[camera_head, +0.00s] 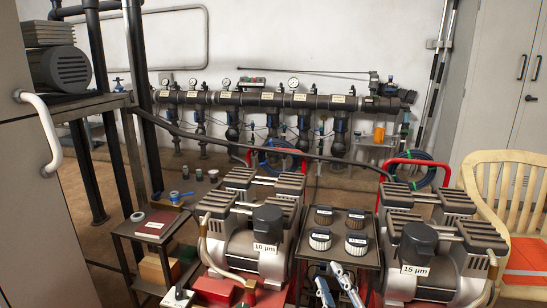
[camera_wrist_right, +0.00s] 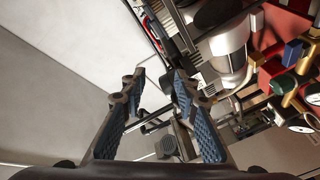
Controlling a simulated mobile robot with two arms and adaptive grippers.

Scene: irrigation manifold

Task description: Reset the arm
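My right gripper (camera_head: 328,272) shows low in the middle of the head view, its two blue-padded fingers pointing up and away over the gap between two pump units. In the right wrist view the same gripper (camera_wrist_right: 157,82) has its fingers spread with a clear gap and nothing between them. The rest of the right arm is outside the head view. My left gripper does not show in the head view. No object is held by the right gripper.
Two pump units, marked 10 µm (camera_head: 265,246) and 15 µm (camera_head: 415,270), flank a black stand with several filters (camera_head: 320,239). A side table (camera_head: 155,226) stands left, a chair (camera_head: 509,180) right. A pipe manifold (camera_head: 275,100) runs along the back wall.

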